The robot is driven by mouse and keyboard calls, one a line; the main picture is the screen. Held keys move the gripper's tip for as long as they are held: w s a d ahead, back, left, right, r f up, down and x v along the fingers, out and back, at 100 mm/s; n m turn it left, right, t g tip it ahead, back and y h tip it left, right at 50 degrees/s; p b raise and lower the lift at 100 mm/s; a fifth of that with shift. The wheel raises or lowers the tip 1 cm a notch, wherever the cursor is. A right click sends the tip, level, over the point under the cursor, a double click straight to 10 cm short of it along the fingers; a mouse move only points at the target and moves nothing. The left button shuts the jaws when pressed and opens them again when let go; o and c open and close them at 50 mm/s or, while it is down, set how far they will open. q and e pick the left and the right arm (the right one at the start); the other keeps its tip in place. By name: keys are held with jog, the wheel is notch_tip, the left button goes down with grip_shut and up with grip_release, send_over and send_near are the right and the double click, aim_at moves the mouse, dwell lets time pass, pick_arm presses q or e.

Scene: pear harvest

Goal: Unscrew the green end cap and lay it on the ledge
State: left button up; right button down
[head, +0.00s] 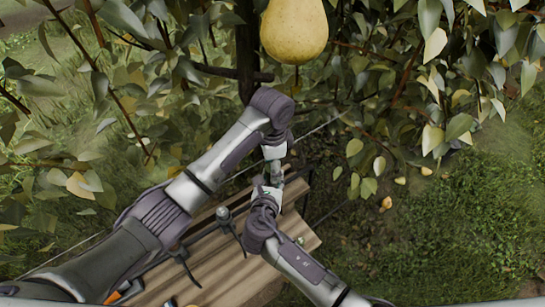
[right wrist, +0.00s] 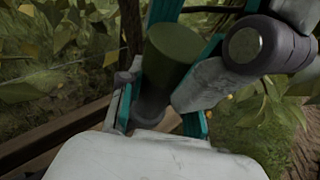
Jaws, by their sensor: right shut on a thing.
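A dull green cylinder (right wrist: 172,55), which looks like the green end cap, stands between the fingers of my right gripper (right wrist: 160,105) in the right wrist view. A darker part continues below it. In the head view my right gripper (head: 270,188) is low, just under my left gripper (head: 275,165), and the two nearly meet. My right gripper is shut on the green piece. The fingers of my left gripper are too small and covered to read. The wooden ledge (head: 235,270) lies below both grippers.
Dark tools (head: 230,222) lie on the ledge, with an orange-handled thing (head: 125,291) at its lower left. A large yellow pear (head: 294,30) hangs above my left arm. Leafy branches surround the arms, with grass at the right. The ledge's right part is mostly clear.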

pick_arm(q)
jog(key=shift+f, duration=0.2)
pick_arm(e)
jog(key=shift+f, duration=0.1)
pick_arm(q)
grip_shut()
jog(key=n, duration=0.6)
jog(key=shift+r, duration=0.2)
dwell(0.4)
jog(key=shift+r, duration=0.9)
jog(key=shift+r, duration=0.1)
jog(key=shift+r, duration=1.95)
pick_arm(e)
jog(key=c, duration=0.7)
grip_release()
